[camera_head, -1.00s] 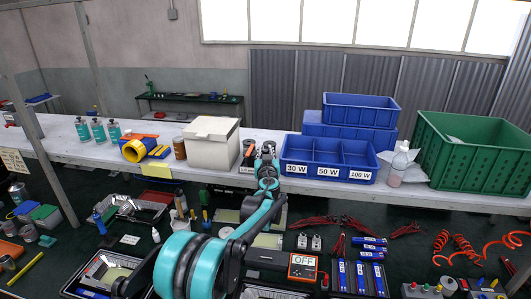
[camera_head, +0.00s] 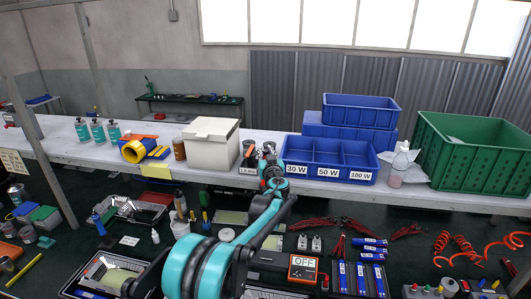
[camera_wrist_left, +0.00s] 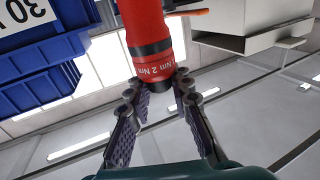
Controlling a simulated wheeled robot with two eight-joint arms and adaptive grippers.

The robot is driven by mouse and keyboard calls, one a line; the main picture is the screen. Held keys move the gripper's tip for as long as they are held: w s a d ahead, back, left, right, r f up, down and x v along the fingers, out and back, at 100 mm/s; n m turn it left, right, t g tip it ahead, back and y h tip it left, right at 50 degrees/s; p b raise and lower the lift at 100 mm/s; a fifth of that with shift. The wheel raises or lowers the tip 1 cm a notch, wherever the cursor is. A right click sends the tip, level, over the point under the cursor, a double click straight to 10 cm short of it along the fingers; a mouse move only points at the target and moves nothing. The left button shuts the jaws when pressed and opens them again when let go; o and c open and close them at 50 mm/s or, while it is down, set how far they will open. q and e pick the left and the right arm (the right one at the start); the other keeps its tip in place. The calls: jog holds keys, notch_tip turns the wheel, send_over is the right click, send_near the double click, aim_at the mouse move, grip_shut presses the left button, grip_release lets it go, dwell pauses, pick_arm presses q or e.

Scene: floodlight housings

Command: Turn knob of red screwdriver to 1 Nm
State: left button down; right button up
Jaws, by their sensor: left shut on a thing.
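The red screwdriver (camera_wrist_left: 150,30) fills the top middle of the left wrist view. A dark band and a red ring with white "Nm 2 Nm" print are near its lower end, above a short black end piece. My left gripper (camera_wrist_left: 157,92) has its two dark fingers on either side of that end and is shut on it. In the head view my left gripper (camera_head: 270,172) is at the shelf's front edge, by the black-topped tools. The arm and gripper hide most of the screwdriver there. My right gripper is not in view.
Blue bins (camera_head: 326,172) labelled 30 W, 50 W and 100 W stand right of the gripper. A white box (camera_head: 210,142) stands to its left. A green crate (camera_head: 474,165) is farther right.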

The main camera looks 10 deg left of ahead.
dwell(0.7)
pick_arm(q)
jog(key=c, duration=1.3)
grip_release()
jog(key=shift+c, duration=0.2)
jog(key=shift+s, duration=0.1)
jog(key=v, duration=1.2)
jog(key=shift+r, duration=0.1)
